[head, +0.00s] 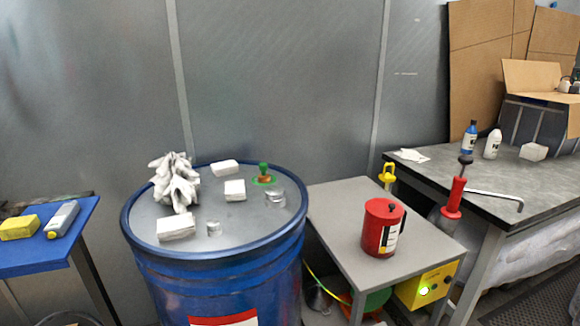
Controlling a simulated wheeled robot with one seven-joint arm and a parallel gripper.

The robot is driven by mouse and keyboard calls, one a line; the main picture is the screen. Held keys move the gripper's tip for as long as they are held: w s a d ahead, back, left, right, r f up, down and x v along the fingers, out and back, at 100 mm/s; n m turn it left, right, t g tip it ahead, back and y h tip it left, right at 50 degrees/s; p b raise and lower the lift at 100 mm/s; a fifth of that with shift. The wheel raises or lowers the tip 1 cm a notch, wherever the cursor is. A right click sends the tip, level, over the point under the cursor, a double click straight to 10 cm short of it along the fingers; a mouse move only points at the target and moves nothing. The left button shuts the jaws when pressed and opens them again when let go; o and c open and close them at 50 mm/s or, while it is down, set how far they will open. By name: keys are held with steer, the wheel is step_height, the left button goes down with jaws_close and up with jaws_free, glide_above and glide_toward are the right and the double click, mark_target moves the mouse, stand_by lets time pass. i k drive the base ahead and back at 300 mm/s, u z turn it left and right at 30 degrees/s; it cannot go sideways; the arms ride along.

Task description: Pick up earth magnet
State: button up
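A small piece with a green top knob, a copper-coloured body and a green ring at its base, which looks like the earth magnet (263,174), stands upright on the lid of the blue drum (254,229). It is near the back right of the lid, with a silver metal piece (275,198) just in front of it and a white block (235,190) to its left. My gripper is not in view, so I cannot tell whether it is open or shut.
White gloves (176,182), more white blocks (176,227) and a small metal piece (213,229) are also on the lid. A red can (383,228) stands on the grey table (335,208) at right. A blue table (75,237) is at left. The lid's front right is clear.

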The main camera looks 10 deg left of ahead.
mark_target(263, 176)
steer(key=u, duration=0.35)
steer(key=i, duration=0.95)
steer(key=u, duration=0.65)
